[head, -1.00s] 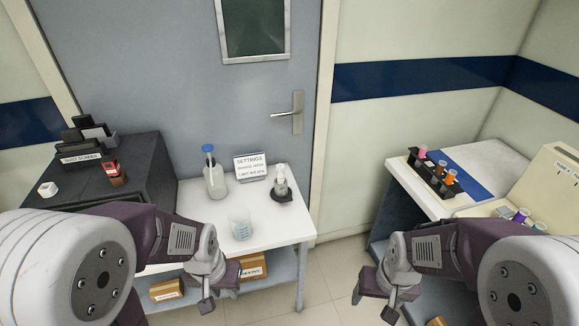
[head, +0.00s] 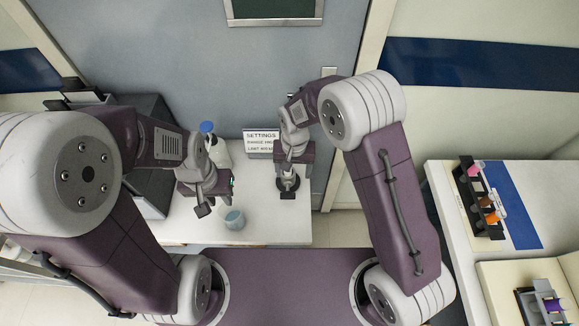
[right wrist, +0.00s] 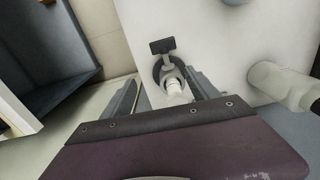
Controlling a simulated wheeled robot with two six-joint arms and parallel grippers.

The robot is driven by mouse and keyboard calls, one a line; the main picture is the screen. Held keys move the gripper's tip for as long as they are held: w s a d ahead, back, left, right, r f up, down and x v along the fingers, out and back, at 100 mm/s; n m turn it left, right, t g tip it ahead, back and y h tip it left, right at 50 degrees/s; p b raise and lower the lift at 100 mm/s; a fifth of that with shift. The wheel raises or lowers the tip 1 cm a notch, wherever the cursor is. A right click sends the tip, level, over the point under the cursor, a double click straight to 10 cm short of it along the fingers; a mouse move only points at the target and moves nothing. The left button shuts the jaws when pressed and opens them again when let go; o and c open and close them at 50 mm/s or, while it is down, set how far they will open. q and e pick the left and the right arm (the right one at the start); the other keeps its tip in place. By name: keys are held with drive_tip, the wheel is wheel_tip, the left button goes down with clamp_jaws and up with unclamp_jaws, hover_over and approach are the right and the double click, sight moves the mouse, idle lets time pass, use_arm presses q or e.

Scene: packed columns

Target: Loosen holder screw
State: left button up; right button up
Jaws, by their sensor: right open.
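The holder (head: 288,194) has a dark round base and stands on the white table, mostly hidden under my right gripper in the head view. In the right wrist view the holder's dark ring (right wrist: 157,68) and a pale cylindrical piece (right wrist: 173,87) show between the fingers. A dark block-like knob (right wrist: 162,46), apparently the screw, sticks out beyond the ring. My right gripper (head: 289,178) is open above the holder; its fingers also show in the right wrist view (right wrist: 163,80), one on each side. My left gripper (head: 205,205) hangs over the table's left part, its jaw gap unclear.
A bottle with a blue cap (head: 207,128) and a beaker (head: 234,219) stand near my left gripper. A settings sign (head: 262,141) stands behind. The white table (head: 270,230) is clear in front of the holder. A side bench (head: 510,180) with a tube rack is at right.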

drive_tip(key=s+a, duration=0.2)
drive_tip(key=s, duration=0.3)
hover_over(287, 195)
drive_tip(key=f, duration=0.3)
drive_tip(key=f+p, duration=0.1)
drive_tip(key=shift+d+f, duration=0.15)
drive_tip(key=shift+d, duration=0.15)
drive_tip(key=f, duration=0.4)
drive_tip(key=shift+s+a, duration=0.25)
drive_tip(key=shift+w+d+f, duration=0.1)
drive_tip(key=shift+w+f, duration=0.05)
drive_tip(key=shift+w, duration=0.05)
drive_tip(key=shift+c, duration=0.3)
drive_tip(key=c, duration=1.3)
use_arm(q)
drive_tip(key=shift+s+a+r, duration=0.2)
drive_tip(key=shift+s+r, duration=0.3)
drive_tip(key=shift+r, duration=0.1)
drive_tip(key=shift+s+a+r, duration=0.2)
drive_tip(key=shift+s+r, duration=0.3)
drive_tip(key=shift+r, duration=0.05)
use_arm(e)
drive_tip(key=shift+h, duration=0.3)
